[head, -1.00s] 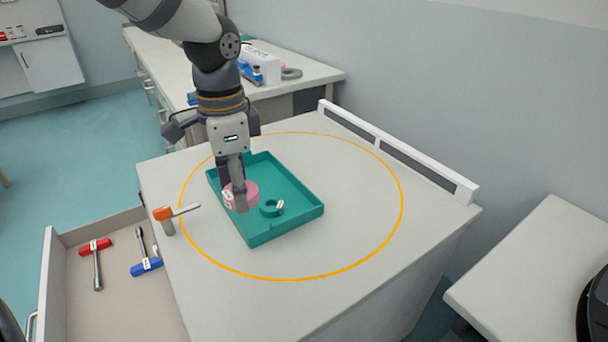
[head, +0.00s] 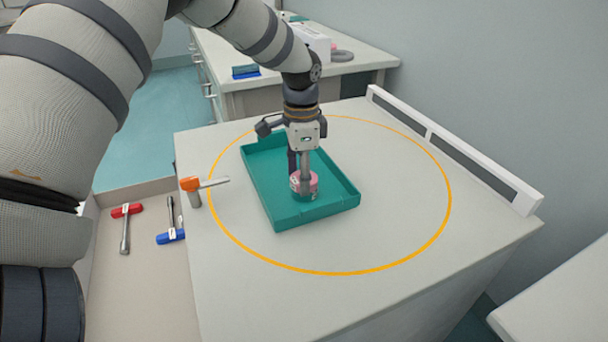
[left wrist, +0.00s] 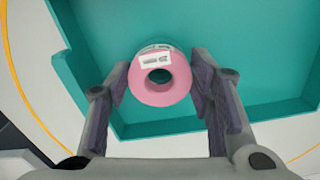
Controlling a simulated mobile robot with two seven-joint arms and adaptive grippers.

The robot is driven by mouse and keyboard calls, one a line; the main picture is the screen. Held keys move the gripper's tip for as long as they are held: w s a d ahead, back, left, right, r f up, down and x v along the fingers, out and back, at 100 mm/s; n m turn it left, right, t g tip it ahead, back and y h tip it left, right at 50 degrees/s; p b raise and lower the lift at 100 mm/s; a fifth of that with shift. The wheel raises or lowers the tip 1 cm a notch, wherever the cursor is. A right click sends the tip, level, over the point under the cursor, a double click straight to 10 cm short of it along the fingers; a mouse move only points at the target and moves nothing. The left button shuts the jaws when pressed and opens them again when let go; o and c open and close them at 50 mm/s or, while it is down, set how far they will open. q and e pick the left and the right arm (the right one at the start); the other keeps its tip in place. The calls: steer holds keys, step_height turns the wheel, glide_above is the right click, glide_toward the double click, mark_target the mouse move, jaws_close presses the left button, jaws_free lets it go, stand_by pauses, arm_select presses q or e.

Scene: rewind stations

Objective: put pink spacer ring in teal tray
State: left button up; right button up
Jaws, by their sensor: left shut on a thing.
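The pink spacer ring (head: 312,183) is between the fingers of my left gripper (head: 301,182), over the inside of the teal tray (head: 338,206). In the left wrist view the pink ring (left wrist: 160,94) shows its round hole and a white label, with a finger pad on either side. My left gripper (left wrist: 160,88) is shut on it. A teal ring is mostly hidden behind or below the pink one; a sliver of it seems to show past the label. I cannot tell whether the pink ring touches it or the tray floor. My right gripper is not in view.
An open drawer (head: 145,280) holds a red-handled tool (head: 126,224) and a blue-handled tool (head: 171,236). A white rail (head: 455,150) edges the table's back right. The table right of the tray is clear.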

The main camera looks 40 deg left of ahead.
arm_select(q)
steer(key=shift+f, duration=0.3)
steer(key=o, duration=1.2)
steer(key=shift+c, duration=0.2)
step_height(320, 180, up, 13)
steer(key=shift+f+p, duration=0.15)
steer(key=shift+p, duration=0.3)
